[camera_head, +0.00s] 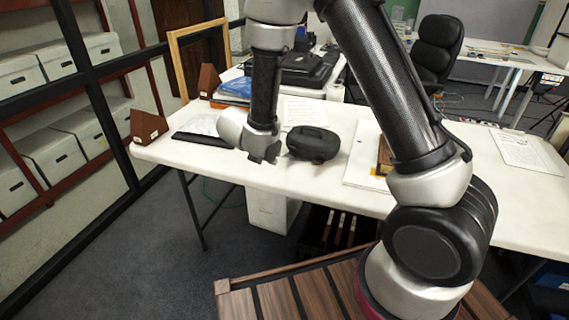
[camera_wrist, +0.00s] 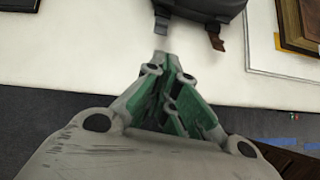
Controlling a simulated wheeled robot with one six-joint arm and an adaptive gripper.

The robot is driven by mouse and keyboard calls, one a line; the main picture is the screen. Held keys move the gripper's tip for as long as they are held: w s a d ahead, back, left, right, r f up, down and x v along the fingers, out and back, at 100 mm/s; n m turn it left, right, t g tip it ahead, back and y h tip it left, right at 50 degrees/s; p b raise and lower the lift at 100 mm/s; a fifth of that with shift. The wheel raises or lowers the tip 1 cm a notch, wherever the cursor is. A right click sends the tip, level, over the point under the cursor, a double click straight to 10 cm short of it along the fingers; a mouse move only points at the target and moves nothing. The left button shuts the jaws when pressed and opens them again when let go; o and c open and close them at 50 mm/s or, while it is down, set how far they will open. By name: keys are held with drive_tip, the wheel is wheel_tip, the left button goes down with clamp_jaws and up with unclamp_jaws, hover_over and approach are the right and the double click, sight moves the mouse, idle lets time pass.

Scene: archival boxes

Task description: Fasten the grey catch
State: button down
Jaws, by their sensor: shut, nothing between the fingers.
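A dark case (camera_head: 313,144) with a rounded top sits on the white table, and its lid looks down. Its near edge shows in the wrist view (camera_wrist: 205,7). Two small catches hang out from that edge: a left one (camera_wrist: 161,22) and a right one (camera_wrist: 216,41) that looks brownish. Both appear swung away from the case. In the head view my gripper (camera_head: 264,156) is just left of the case.
A framed item (camera_wrist: 297,25) on a pale board lies right of the case. A dark flat object (camera_head: 205,141) and a brown wedge (camera_head: 147,126) are at the table's left. Black equipment (camera_head: 300,68) stands behind. The table's front edge is close below my gripper.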

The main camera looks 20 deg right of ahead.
drive_tip(key=shift+a+n, duration=0.3)
drive_tip(key=shift+a, duration=0.05)
drive_tip(key=x, duration=1)
drive_tip(key=shift+f, duration=0.1)
drive_tip(key=shift+w, duration=0.1)
drive_tip(key=shift+r+y, duration=0.3)
drive_tip(key=shift+y, duration=0.1)
